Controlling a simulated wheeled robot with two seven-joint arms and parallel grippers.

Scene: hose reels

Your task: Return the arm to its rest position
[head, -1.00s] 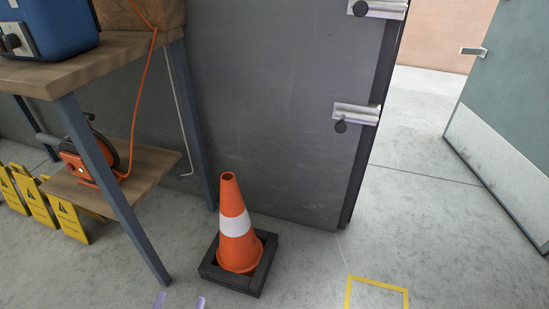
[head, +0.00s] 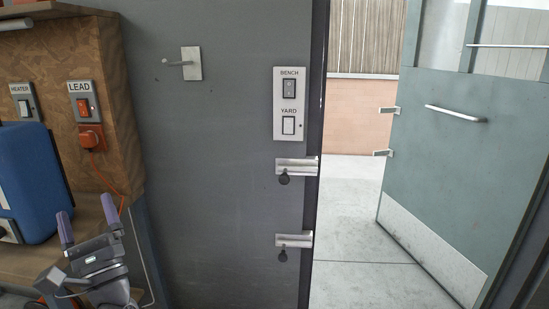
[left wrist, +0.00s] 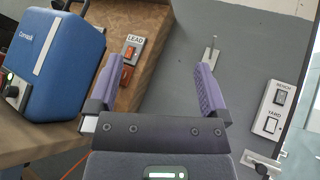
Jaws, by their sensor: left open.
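My left gripper (head: 86,212) shows at the lower left of the head view, its two purple fingers spread apart and pointing up, in front of the bench edge. In the left wrist view my left gripper (left wrist: 158,70) is open with nothing between the fingers. Beyond it are the orange LEAD switch (left wrist: 129,52) and the grey wall with a hook (left wrist: 210,55). My right gripper is in neither view.
A blue case (head: 30,180) stands on the wooden bench (head: 90,212). An orange plug (head: 91,138) with a cord sits below the LEAD switch (head: 84,107). A BENCH/YARD switch plate (head: 289,104) is on the grey wall. The doorway floor (head: 350,235) beside the green door (head: 440,170) is clear.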

